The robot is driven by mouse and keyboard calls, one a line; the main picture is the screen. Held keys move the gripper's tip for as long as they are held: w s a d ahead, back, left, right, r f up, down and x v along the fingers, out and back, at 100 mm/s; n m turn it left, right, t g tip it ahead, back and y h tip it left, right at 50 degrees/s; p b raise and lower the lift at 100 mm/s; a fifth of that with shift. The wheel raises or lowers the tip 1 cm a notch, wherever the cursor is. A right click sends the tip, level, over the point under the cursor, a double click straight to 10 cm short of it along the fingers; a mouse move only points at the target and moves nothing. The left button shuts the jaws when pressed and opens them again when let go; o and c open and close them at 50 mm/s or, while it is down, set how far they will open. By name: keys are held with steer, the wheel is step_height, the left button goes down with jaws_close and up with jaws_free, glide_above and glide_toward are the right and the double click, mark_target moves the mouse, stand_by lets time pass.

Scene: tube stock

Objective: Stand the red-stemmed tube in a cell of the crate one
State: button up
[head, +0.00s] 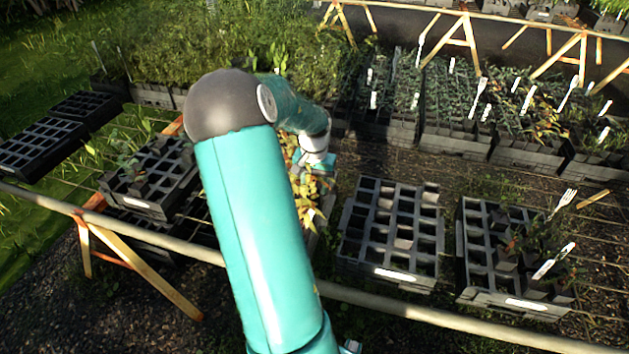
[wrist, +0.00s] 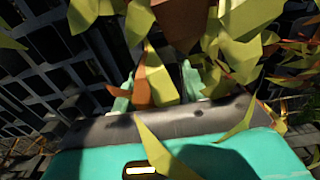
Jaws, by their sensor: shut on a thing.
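My gripper (wrist: 155,88) is shut on a leafy tube (wrist: 158,82), with yellow-green and rusty brown leaves between and around its two pale green fingers. The leaves hide the stem and the tube's body, so I cannot tell the stem's colour. In the head view the same kind of leaves (head: 306,206) show beside my arm, below the white wrist. An empty-looking dark crate (head: 391,272) with a grid of cells and a white label stands just right of the leaves. I cannot read which crate is crate one.
Another crate (head: 515,302) at the right holds a few plants and white tags. A partly filled crate (head: 135,204) stands at the left, with empty crates (head: 40,145) farther left. Planted crates line the back. A wooden rail (head: 430,315) crosses the front. My arm hides the middle.

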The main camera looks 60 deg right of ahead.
mark_target(314, 196)
steer(key=shift+f, duration=2.4)
steer(key=shift+f, duration=0.25)
steer(key=o, duration=1.5)
steer(key=shift+c, duration=0.2)
steer(key=shift+w, duration=0.1)
steer(key=shift+a, duration=0.1)
steer(key=r, duration=1.4)
steer(key=shift+s, duration=0.2)
